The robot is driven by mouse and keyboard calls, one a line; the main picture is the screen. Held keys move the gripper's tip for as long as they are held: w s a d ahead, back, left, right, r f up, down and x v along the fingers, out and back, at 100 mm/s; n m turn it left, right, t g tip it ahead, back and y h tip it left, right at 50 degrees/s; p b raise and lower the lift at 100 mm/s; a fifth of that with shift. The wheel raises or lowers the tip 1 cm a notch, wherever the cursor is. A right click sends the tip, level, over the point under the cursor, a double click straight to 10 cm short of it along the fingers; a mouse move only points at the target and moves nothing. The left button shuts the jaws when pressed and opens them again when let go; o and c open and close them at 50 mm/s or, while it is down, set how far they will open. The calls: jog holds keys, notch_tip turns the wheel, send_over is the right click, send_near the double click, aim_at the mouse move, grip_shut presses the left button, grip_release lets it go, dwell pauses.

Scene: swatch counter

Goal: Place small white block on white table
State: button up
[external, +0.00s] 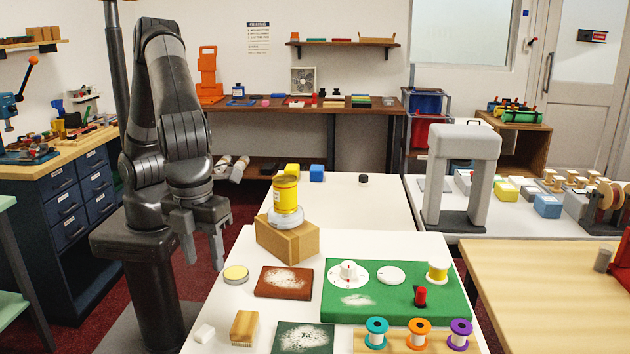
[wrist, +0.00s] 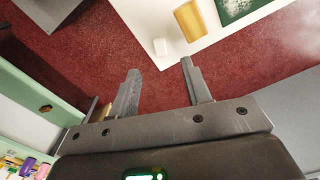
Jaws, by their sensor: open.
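The small white block (external: 204,333) sits on the white table (external: 236,298) near its front left edge, left of a tan wooden block. In the wrist view the white block (wrist: 160,47) lies near the edge of the white table (wrist: 192,52), ahead of and between my fingers in the picture. My gripper (external: 205,257) hangs left of the table, behind the white block and apart from it. In the wrist view my gripper (wrist: 158,82) has its fingers spread, with only red floor between them. It is open and empty.
The tan wooden block (external: 244,328) stands close to the white block, with a dark green board (external: 303,338) further right. Bare table shows around the white block.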

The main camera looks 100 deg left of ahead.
jog(key=a+r+n+t, duration=0.1)
jog(key=a+r+n, duration=0.25)
jog(key=a, duration=0.55)
jog(key=a+r+n+t, duration=0.1)
jog(key=a+r+n, duration=0.25)
jog(key=a, duration=0.55)
jog(key=a+r+n+t, duration=0.1)
jog(key=a+r+n, duration=0.25)
jog(key=a, duration=0.65)
jog(key=s+a+n+t, duration=0.1)
jog(key=s+a+n, duration=0.4)
jog(key=a, duration=0.4)
jog(key=s+a+n+t, duration=0.1)
jog(key=s+a+n, duration=0.5)
jog(key=a, duration=0.3)
jog(key=shift+s+a+f, duration=0.2)
jog(key=shift+s+f, duration=0.2)
jog(key=shift+s, duration=0.4)
